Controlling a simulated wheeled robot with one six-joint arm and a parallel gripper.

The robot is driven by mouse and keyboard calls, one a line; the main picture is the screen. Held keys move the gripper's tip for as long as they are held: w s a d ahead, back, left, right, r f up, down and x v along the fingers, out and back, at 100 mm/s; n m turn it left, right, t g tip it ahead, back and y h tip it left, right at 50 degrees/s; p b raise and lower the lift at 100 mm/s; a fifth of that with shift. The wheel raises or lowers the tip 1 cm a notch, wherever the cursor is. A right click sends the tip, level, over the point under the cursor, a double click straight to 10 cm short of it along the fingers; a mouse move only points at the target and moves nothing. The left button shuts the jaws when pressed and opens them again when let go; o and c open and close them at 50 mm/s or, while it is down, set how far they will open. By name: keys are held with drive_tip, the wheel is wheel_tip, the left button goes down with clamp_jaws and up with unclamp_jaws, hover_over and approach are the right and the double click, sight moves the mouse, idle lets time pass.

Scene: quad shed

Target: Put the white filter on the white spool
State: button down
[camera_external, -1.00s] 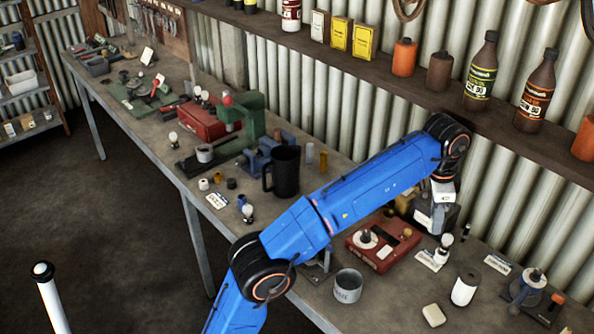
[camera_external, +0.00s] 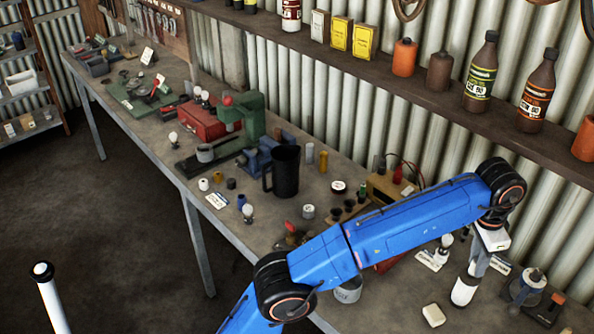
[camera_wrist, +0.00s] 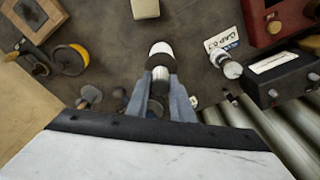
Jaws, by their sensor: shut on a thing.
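My gripper (camera_wrist: 160,82) points down over the right part of the bench, its fingers shut on a small pale ribbed cylinder, which I take for the white filter (camera_wrist: 160,73). The white spool (camera_external: 463,292) seems to be the upright white cylinder with a dark top just below my gripper (camera_external: 474,265). In the wrist view the spool (camera_wrist: 160,48) shows right beyond the filter, partly covered by it. The filter appears over the spool's dark top; I cannot tell whether they touch. In the external view the filter is hard to make out.
A white block (camera_external: 433,315) lies in front of the spool. A light bulb (camera_wrist: 229,67) stands by a label card (camera_wrist: 222,45). A dark meter box (camera_wrist: 285,75) is near the corrugated wall. A clamp-like tool with a yellow part (camera_wrist: 70,60) lies on the other side.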

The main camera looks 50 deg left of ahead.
sight(476, 260)
drive_tip(key=shift+f, duration=0.7)
drive_tip(key=shift+f, duration=0.1)
drive_tip(key=c, duration=1.5)
unclamp_jaws()
drive_tip(key=shift+c, duration=0.2)
drive_tip(key=r, duration=0.6)
drive_tip(key=shift+s+a+r, duration=0.2)
drive_tip(key=shift+a+r, duration=0.05)
drive_tip(key=shift+r, duration=0.15)
drive_tip(key=shift+s+a+r, duration=0.1)
drive_tip(key=shift+r, duration=0.35)
